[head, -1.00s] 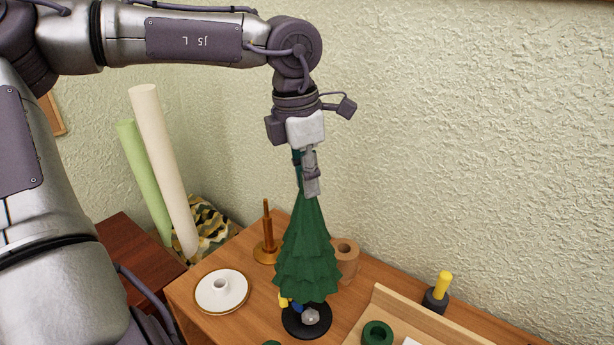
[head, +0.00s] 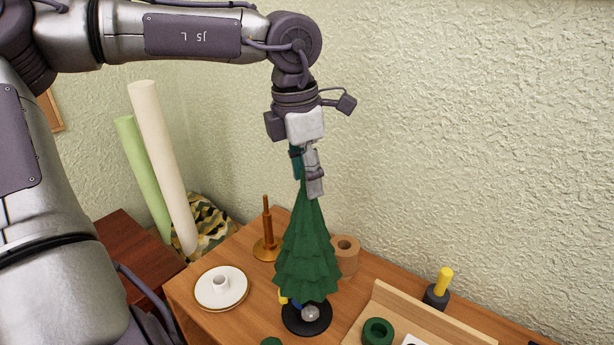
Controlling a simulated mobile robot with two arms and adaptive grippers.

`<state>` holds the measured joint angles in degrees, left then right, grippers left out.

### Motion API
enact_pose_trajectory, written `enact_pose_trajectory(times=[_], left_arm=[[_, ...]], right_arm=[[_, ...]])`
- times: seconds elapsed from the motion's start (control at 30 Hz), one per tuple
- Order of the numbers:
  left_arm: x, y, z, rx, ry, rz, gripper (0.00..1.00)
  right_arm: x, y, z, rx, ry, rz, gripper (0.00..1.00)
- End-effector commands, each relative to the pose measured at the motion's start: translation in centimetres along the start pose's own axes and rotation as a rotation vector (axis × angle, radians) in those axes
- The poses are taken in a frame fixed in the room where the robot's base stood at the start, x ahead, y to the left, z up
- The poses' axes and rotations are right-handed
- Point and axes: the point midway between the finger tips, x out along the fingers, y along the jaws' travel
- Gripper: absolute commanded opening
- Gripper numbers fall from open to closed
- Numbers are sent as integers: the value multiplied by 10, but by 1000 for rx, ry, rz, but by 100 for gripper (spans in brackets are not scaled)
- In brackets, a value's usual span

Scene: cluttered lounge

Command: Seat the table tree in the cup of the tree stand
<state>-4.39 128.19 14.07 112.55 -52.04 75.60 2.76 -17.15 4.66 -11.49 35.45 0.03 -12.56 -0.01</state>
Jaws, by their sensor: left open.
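The green table tree (head: 307,258) stands about upright over the black round base of the tree stand (head: 293,327). A grey knob and a bit of yellow and blue show on the stand under the branches. The tree's trunk and the stand's cup are hidden by the lower branches, so I cannot tell how deep the trunk sits. My left gripper (head: 307,182) points down at the tree's tip, its fingers open on either side of it. My right gripper is not in view.
A white dish with a short socket (head: 207,299) lies left of the stand on the wooden table. A wooden spindle (head: 267,245) and a brown roll (head: 347,262) stand behind. A wooden tray (head: 400,302) holds a green ring (head: 377,332); a yellow-handled item (head: 440,289) stands beyond.

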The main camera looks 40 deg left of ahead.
Motion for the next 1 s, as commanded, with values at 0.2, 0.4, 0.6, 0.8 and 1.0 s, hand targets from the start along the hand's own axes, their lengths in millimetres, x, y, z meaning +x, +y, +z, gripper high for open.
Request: enact_pose_trajectory(times=[0.2, 0.4, 0.6, 0.8, 1.0], left_arm=[[-42, 0, 1, -1, -5, 4, 50], [-83, 0, 1, -1, -4, 4, 50], [-109, 0, 0, 0, -3, 2, 50], [-115, 0, 0, 1, -1, 0, 50], [-115, 0, 0, 1, -1, 0, 49]], right_arm=[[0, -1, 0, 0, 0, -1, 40], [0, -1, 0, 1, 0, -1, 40], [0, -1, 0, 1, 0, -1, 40], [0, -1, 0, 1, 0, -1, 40], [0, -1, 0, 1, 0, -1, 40]])
